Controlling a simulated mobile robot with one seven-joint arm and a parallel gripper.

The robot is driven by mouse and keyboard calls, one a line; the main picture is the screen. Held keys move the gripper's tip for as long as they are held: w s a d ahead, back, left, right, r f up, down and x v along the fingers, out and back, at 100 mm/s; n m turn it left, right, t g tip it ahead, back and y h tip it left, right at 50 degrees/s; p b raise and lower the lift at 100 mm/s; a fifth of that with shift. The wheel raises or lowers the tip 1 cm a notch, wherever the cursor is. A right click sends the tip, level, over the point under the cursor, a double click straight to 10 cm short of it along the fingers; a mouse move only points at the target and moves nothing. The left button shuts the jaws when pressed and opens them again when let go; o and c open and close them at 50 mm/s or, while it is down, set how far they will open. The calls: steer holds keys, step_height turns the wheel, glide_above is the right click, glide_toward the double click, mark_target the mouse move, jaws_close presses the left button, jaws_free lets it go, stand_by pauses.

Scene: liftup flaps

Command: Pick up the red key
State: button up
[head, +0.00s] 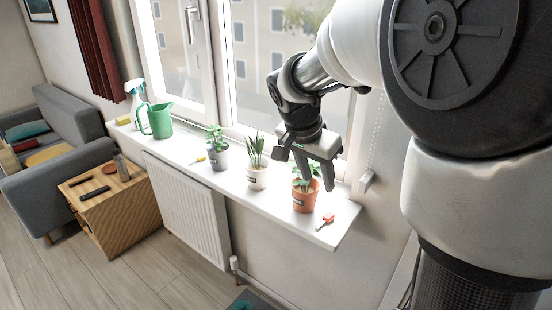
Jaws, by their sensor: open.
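The red key (325,222) lies on the white windowsill (337,234) near its right end, just right of an orange plant pot (303,200). My gripper (313,182) points down above the sill, over the plant in the orange pot. It is open with nothing between its fingers. Its fingers overlap the plant's leaves in the picture; I cannot tell whether they touch. The key is below and slightly right of the fingertips, fully in sight.
Potted plants (257,176) (217,157), a green watering can (159,120) and a spray bottle (137,102) stand along the sill to the left. The window (252,60) is behind. A radiator (187,208) is below. The sill's right end and front edge are close to the key.

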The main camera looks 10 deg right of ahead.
steer(key=b, duration=0.1)
glide_toward(328, 217)
steer(key=shift+w+f, duration=0.3)
steer(key=shift+f, duration=0.25)
steer(key=shift+w+f, duration=0.3)
steer(key=shift+f, duration=0.25)
steer(key=shift+s+d+x, duration=0.1)
steer(key=shift+d+x, duration=0.05)
steer(key=shift+x, duration=1.2)
steer(key=shift+s+d+x, duration=0.1)
steer(key=shift+d+x, duration=0.05)
steer(key=shift+x, duration=1.25)
steer(key=shift+r, duration=0.1)
jaws_close()
